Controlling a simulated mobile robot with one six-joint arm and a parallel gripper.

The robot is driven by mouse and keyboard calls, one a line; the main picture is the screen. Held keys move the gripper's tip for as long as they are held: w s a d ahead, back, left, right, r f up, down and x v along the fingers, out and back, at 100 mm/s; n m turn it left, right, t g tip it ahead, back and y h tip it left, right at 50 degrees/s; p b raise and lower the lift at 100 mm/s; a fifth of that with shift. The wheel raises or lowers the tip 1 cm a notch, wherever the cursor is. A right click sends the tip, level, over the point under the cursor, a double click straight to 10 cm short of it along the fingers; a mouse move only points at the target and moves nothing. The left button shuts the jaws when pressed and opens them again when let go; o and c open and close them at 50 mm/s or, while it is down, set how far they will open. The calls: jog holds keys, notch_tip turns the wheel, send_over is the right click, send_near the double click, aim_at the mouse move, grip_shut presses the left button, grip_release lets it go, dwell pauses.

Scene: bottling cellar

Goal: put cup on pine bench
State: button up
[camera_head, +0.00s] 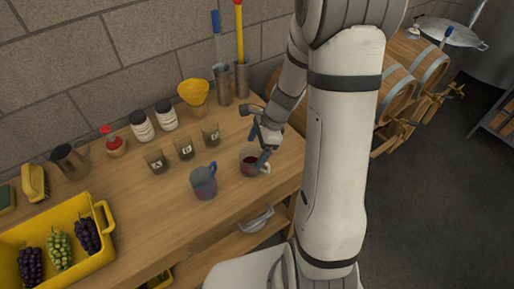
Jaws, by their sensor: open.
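A grey cup (247,165) with dark red contents stands upright near the right end of a light wooden bench (150,215), which looks like the pine bench. My gripper (262,158) is open at the right side of this cup, with a blue-grey finger over its rim. I cannot tell whether the finger touches it. A second cup (203,184), grey-purple with a blue handle, stands to the left of it on the same bench.
Several small dark glasses (185,149) stand behind the cups. A yellow crate (97,262) of grapes is at the front left. Bottles, a yellow funnel (194,92) and metal holders line the wall. Barrels (421,62) stand at right.

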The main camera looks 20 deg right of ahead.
jog(key=v, duration=1)
jog(key=s+a+r+n+t+h, duration=0.2)
jog(key=s+a+r+n+h, duration=0.2)
jog(key=s+r+n, duration=0.5)
jog(key=shift+s+a+r+n+t+h, duration=0.3)
jog(key=shift+s+n, duration=2.4)
jog(key=shift+n, duration=2.3)
jog(key=shift+d+r, duration=0.1)
